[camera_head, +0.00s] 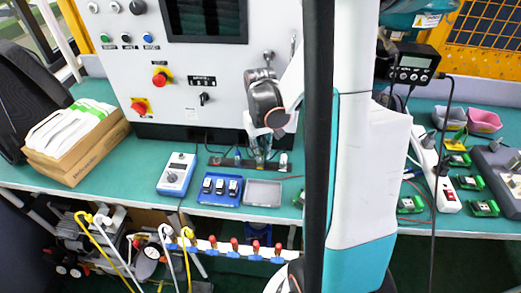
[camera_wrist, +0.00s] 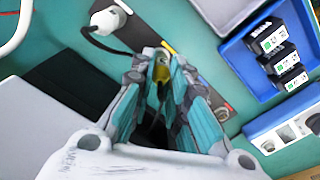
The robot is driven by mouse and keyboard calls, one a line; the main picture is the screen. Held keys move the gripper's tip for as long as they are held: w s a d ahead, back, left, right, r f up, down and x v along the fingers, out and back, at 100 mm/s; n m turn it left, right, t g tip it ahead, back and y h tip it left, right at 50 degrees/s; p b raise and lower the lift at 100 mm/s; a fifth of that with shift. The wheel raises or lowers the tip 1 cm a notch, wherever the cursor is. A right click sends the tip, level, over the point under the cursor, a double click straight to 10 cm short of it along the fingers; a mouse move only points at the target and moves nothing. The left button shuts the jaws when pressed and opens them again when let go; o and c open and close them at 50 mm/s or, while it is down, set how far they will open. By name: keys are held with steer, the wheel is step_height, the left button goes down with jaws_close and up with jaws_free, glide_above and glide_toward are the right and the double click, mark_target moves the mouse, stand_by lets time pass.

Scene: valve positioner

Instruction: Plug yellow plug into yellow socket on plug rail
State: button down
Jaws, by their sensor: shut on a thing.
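The plug rail (camera_head: 226,161) is a dark bar lying on the green bench at the foot of the control panel. My gripper (camera_head: 262,152) points down over its right half. In the wrist view the gripper's teal-padded fingers (camera_wrist: 163,66) are shut on the yellow plug (camera_wrist: 161,72), of which only a small part shows between the tips. The rail (camera_wrist: 221,104) runs diagonally just beyond the fingertips, with small coloured marks along it. I cannot tell whether the plug touches the rail.
A pale plug with a black cable (camera_wrist: 105,20) sits at the rail's upper end. A grey tray (camera_head: 263,193), a blue tray (camera_head: 219,190) with black modules and a blue-white meter (camera_head: 177,174) stand in front. The control panel (camera_head: 205,88) rises close behind.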

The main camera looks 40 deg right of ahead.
steer(key=shift+f+b, duration=0.4)
steer(key=shift+f, duration=0.05)
stand_by(1.2)
steer(key=c, duration=1.5)
jaws_free()
steer(key=o, duration=0.3)
steer(key=shift+o, duration=0.2)
steer(key=shift+r, duration=0.2)
steer(key=shift+r+p, duration=2.65)
steer(key=shift+r, duration=0.75)
